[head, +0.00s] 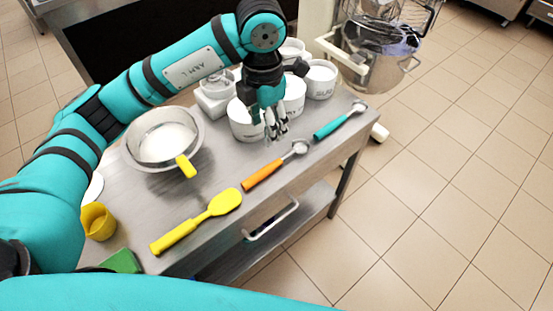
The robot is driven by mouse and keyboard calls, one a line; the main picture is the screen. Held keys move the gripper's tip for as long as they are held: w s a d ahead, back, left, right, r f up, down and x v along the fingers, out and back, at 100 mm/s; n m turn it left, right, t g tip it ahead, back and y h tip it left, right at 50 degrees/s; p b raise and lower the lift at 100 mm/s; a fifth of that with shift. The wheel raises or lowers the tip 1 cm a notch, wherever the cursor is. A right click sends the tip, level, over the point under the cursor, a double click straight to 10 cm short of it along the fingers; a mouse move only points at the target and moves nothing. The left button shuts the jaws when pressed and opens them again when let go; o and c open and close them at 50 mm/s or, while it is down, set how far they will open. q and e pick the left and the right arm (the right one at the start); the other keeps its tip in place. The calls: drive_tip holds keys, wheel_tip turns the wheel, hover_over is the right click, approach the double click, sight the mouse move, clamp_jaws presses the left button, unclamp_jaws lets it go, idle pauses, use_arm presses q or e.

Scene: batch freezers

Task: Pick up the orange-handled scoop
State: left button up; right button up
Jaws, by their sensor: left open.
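The orange-handled scoop (264,174) lies on the steel table, its metal bowl end pointing to the upper right and its handle to the lower left. My left gripper (277,134) hangs pointing down above and behind the scoop's bowl end, in front of the white tubs. Its fingers are apart and nothing is between them. It looks clear of the scoop. My right gripper is not in the head view.
A teal-handled scoop (340,121) lies to the right and a yellow spatula (197,220) to the left. White tubs (243,123) stand behind the gripper. A metal bowl (146,158) and a yellow cup (98,221) stand at left. The table's front edge is close to the scoop.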

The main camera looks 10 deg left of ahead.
use_arm(q)
drive_tip(key=p, duration=0.2)
hover_over(266, 168)
drive_tip(key=f, duration=1)
drive_tip(key=shift+d+f, duration=0.2)
drive_tip(key=shift+f, duration=0.05)
wheel_tip(266, 168, down, 5)
drive_tip(key=shift+s+a+r+p, duration=0.1)
drive_tip(key=shift+a+p, duration=0.05)
drive_tip(key=shift+p, duration=0.45)
drive_tip(key=shift+f, duration=0.35)
drive_tip(key=shift+c, duration=0.3)
clamp_jaws()
